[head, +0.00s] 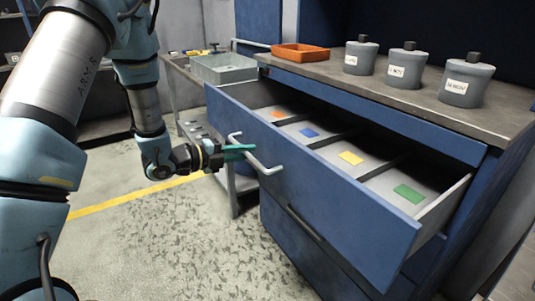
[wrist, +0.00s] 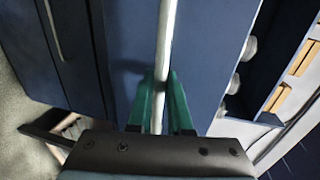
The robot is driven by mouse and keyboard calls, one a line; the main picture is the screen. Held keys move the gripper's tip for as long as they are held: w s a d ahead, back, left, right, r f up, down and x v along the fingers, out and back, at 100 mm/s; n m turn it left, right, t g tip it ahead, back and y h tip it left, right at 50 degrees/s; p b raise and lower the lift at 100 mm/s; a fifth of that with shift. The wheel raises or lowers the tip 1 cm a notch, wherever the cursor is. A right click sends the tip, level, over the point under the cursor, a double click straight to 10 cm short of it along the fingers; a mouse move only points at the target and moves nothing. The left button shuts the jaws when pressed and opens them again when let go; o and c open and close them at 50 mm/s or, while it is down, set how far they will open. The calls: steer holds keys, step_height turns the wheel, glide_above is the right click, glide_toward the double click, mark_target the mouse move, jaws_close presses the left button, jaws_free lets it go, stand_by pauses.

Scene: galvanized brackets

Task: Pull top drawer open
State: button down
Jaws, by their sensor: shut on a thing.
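The blue top drawer (head: 315,177) stands pulled out from the blue cabinet in the head view. Its inside shows dividers and several colored cards: orange, blue, yellow and green. A pale bar handle (head: 256,158) runs along the drawer's front. My gripper (head: 240,152), with green fingers, is at the left part of this handle. In the wrist view the gripper (wrist: 161,103) has one finger on each side of the handle bar (wrist: 164,45) and is shut on it. The exact finger contact is small in the head view.
The worktop (head: 395,82) above holds an orange tray (head: 300,53) and three grey lidded jars (head: 404,66). A cart with a grey bin (head: 223,68) stands left of the cabinet. A lower drawer with a dark handle (head: 305,223) is closed. Floor in front (head: 170,245) is clear.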

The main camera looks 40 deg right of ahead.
steer(key=shift+f+b+v, duration=0.15)
steer(key=shift+b+v, duration=0.05)
steer(key=shift+v, duration=0.65)
steer(key=shift+f+b+v, duration=0.2)
steer(key=shift+v, duration=0.6)
steer(key=shift+a, duration=0.1)
steer(key=c, duration=0.8)
jaws_free()
steer(key=shift+c, duration=0.2)
steer(key=b+v, duration=0.2)
steer(key=v, duration=0.8)
steer(key=shift+a, duration=0.4)
